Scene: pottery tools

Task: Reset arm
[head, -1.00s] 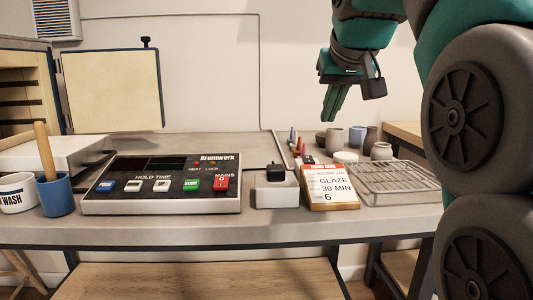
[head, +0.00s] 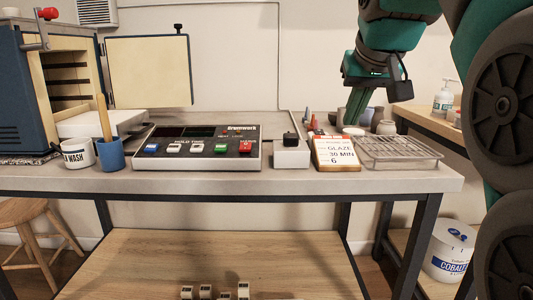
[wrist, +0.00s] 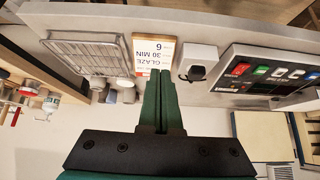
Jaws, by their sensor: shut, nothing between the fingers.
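My gripper (head: 352,122) hangs above the back right of the workbench, with its green fingers pointing down. The fingers are together and nothing is between them. In the wrist view my gripper (wrist: 162,72) also shows its fingers side by side. In the head view it overlaps the pots behind it and stands clear of the glaze card (head: 335,153). The glaze card reads "GLAZE 30 MIN 6" and also shows in the wrist view (wrist: 153,50).
A control box (head: 197,148) with coloured buttons, a white box with a black knob (head: 291,155) and a wire rack (head: 400,152) stand on the bench (head: 230,181). The open kiln (head: 35,90) is at left. A cobalt tub (head: 449,252) stands at lower right.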

